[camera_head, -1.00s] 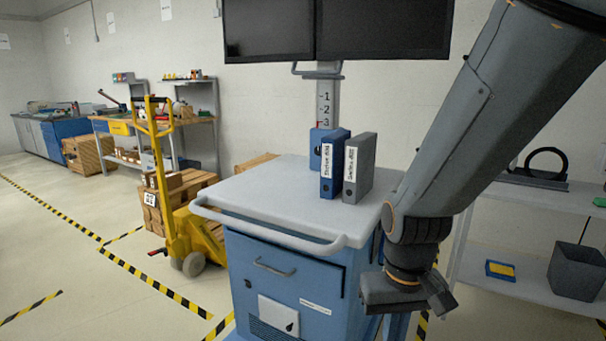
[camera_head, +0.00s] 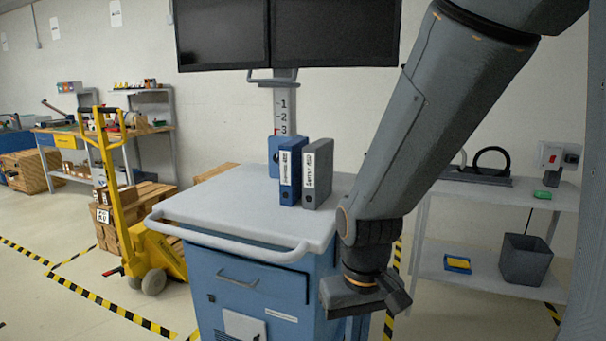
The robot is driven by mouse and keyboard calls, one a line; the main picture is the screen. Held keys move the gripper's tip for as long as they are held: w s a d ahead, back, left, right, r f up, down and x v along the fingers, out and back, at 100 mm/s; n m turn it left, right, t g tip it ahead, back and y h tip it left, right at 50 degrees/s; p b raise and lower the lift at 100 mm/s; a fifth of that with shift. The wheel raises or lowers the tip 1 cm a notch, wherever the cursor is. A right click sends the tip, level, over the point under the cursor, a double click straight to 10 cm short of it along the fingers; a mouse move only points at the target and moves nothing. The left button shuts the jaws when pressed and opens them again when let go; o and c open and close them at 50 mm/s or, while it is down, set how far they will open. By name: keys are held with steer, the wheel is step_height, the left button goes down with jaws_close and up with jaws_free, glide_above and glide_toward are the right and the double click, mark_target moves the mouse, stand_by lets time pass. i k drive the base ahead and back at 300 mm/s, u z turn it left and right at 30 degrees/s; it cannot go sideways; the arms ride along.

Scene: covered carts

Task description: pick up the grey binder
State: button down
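The grey binder (camera_head: 319,174) stands upright on the cart's light top, with a white label on its spine. A blue binder (camera_head: 288,176) stands upright close beside it on the left. Both stand on the blue cart (camera_head: 210,205), near its right rear part. My gripper (camera_head: 368,305) hangs low at the cart's front right, below the level of the top and apart from the binders. It shows dark and from the side, so its opening is unclear.
Two dark monitors (camera_head: 335,32) rise behind the cart. A white rail (camera_head: 235,250) runs along the cart's front edge. A yellow pallet truck (camera_head: 150,250) stands to the left. A shelf (camera_head: 480,195) with a grey bin (camera_head: 525,260) stands to the right.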

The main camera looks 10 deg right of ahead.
mark_target(318, 157)
steer(key=z, duration=1.75)
steer(key=i, duration=2.05)
steer(key=u, duration=2.4)
